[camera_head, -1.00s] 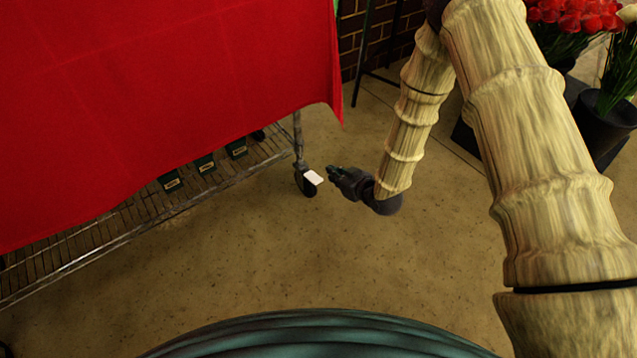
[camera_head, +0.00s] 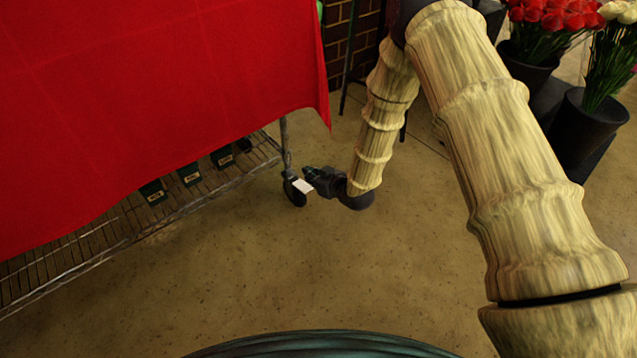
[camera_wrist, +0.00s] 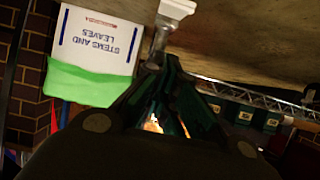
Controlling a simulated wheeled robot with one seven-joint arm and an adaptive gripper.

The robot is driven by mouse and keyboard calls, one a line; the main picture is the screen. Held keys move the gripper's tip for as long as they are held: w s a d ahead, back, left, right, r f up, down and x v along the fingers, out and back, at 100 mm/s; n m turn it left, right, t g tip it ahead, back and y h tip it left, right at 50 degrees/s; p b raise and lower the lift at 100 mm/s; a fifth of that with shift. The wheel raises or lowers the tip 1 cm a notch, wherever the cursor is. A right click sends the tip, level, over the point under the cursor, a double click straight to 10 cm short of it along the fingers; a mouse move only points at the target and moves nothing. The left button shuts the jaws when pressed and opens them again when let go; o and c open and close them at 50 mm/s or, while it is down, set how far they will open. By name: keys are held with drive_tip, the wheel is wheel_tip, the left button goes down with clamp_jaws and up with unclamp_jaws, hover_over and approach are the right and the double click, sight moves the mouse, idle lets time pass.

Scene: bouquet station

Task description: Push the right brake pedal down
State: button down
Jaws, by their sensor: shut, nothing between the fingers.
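The right brake pedal (camera_head: 302,186) is a small pale plate on the dark caster (camera_head: 292,192) at the right corner of the cart. My gripper (camera_head: 308,173) is shut and empty, just behind and right of the pedal in the head view. Its tips overlap the pedal's far edge there; I cannot tell whether they touch. In the wrist view, the pale pedal (camera_wrist: 177,8) shows at the top edge, beyond my shut gripper (camera_wrist: 165,65). The pedal's tilt is hard to judge.
The wire-shelf cart (camera_head: 120,240) carries a red cloth (camera_head: 160,90) and small dark pots (camera_head: 190,174). A white "stems and leaves" bin (camera_wrist: 98,40) with a green liner shows in the wrist view. Flower buckets (camera_head: 585,125) stand at right. The front floor is clear.

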sight(308, 189)
drive_tip(key=b+x, duration=0.1)
drive_tip(key=x, duration=0.2)
drive_tip(key=shift+f, duration=0.2)
drive_tip(key=shift+s+d+f+b, duration=0.1)
drive_tip(key=shift+s+f+b, duration=0.05)
drive_tip(key=shift+f+b, duration=0.75)
drive_tip(key=shift+s+d+f+b, duration=0.15)
drive_tip(key=shift+f+b, duration=0.3)
drive_tip(key=shift+f, duration=0.4)
